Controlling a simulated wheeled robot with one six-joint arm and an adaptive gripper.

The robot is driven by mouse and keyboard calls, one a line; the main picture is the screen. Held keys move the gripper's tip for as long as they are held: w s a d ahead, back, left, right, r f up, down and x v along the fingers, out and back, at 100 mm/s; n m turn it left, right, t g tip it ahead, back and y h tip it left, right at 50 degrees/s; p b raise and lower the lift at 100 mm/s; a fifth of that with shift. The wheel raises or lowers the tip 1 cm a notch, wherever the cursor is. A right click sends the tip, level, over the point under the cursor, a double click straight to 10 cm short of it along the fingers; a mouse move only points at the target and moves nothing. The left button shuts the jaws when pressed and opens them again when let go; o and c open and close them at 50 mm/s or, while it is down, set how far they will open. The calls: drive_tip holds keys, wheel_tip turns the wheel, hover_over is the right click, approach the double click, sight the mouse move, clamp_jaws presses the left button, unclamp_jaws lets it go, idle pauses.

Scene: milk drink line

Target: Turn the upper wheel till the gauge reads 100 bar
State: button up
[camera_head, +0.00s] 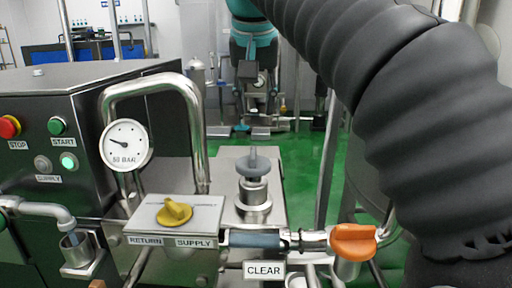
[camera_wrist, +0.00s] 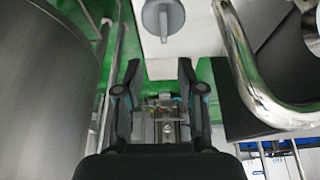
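The round white gauge (camera_head: 125,145) is at the left in the head view. Its needle points left and slightly up, and its face shows "50 BAR". The upper wheel (camera_head: 253,164) is grey with a raised bar on top and sits on a steel stem. In the wrist view, the wheel (camera_wrist: 163,17) is at the top edge, partly cut off, beyond my fingertips. My gripper (camera_wrist: 159,64) is open and empty, pointing down with its two fingers apart. In the head view it hangs behind and above the wheel, not touching it; its fingertips are hard to make out there.
A bent steel pipe (camera_head: 198,110) arches left of the wheel. A yellow knob (camera_head: 174,210) sits on the RETURN/SUPPLY plate (camera_head: 146,214) in front. An orange handle (camera_head: 352,242) is at lower right, near the CLEAR label (camera_head: 264,270). Green floor (camera_head: 305,165) lies behind.

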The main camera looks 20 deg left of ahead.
sight(253, 153)
drive_tip(key=b+x, duration=0.1)
drive_tip(key=x, duration=0.3)
drive_tip(key=b+x, duration=0.1)
drive_tip(key=x, duration=0.3)
drive_tip(key=b+x, duration=0.1)
drive_tip(key=x, duration=0.3)
drive_tip(key=shift+a+f, duration=0.3)
drive_tip(key=shift+a, duration=0.05)
drive_tip(key=shift+c, duration=0.2)
clamp_jaws()
